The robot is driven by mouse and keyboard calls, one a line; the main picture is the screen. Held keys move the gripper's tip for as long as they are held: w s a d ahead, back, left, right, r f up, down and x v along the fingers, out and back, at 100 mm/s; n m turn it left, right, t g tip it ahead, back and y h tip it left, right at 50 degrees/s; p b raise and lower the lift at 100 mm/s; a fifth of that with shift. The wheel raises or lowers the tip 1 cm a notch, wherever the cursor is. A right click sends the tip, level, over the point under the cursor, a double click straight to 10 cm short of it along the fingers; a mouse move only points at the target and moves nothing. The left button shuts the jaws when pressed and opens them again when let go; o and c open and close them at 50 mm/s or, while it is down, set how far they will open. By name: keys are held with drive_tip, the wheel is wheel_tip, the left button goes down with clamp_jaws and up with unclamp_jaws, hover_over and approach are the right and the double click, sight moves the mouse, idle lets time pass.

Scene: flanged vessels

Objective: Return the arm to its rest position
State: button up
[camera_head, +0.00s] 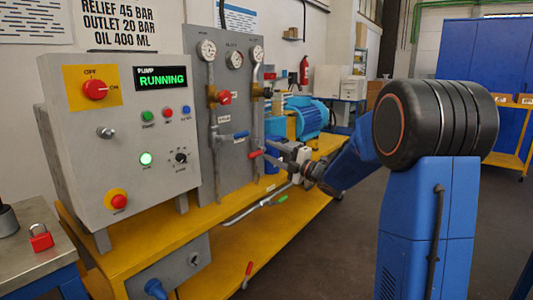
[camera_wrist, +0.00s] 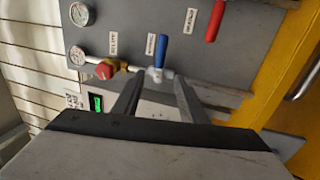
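My arm (camera_head: 350,162) is blue with a large black joint (camera_head: 437,122), and reaches left from its column toward the pump panel. My gripper (camera_head: 280,152) is in front of the panel's right edge, beside the red-handled valve. In the wrist view, my gripper (camera_wrist: 156,77) has its two fingers apart with a gap between them, and I see nothing held. Beyond the fingertips, a valve with a blue handle (camera_wrist: 161,50) lines up with the gap; whether the fingers touch it is hard to tell.
The grey panel (camera_head: 232,110) carries gauges, pipes and a red-handled valve (camera_head: 255,153). The control box (camera_head: 125,125) reads RUNNING, with a green light lit. A yellow bench (camera_head: 215,212) runs below. A blue pump motor (camera_head: 310,118) stands behind my gripper. Floor to the right is open.

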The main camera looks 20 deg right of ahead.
drive_tip(key=s+d+f+m+g+h, duration=0.2)
drive_tip(key=s+d+m+g+h, duration=0.15)
drive_tip(key=s+m+h, duration=1.1)
drive_tip(key=s+a+f+m+g+y, duration=0.1)
drive_tip(key=s+f, duration=0.4)
drive_tip(key=s, duration=0.6)
drive_tip(key=s+a+f+m+g+y, duration=0.1)
drive_tip(key=s+a+f+m+g, duration=0.2)
drive_tip(key=s, duration=0.9)
drive_tip(key=s+a+f+m+g+y, duration=0.1)
drive_tip(key=s+a+f+m+g, duration=0.2)
drive_tip(key=s+f+m, duration=0.3)
drive_tip(key=s+f+g, duration=0.1)
drive_tip(key=s, duration=0.4)
drive_tip(key=shift+s+f, duration=0.2)
drive_tip(key=shift+f, duration=0.1)
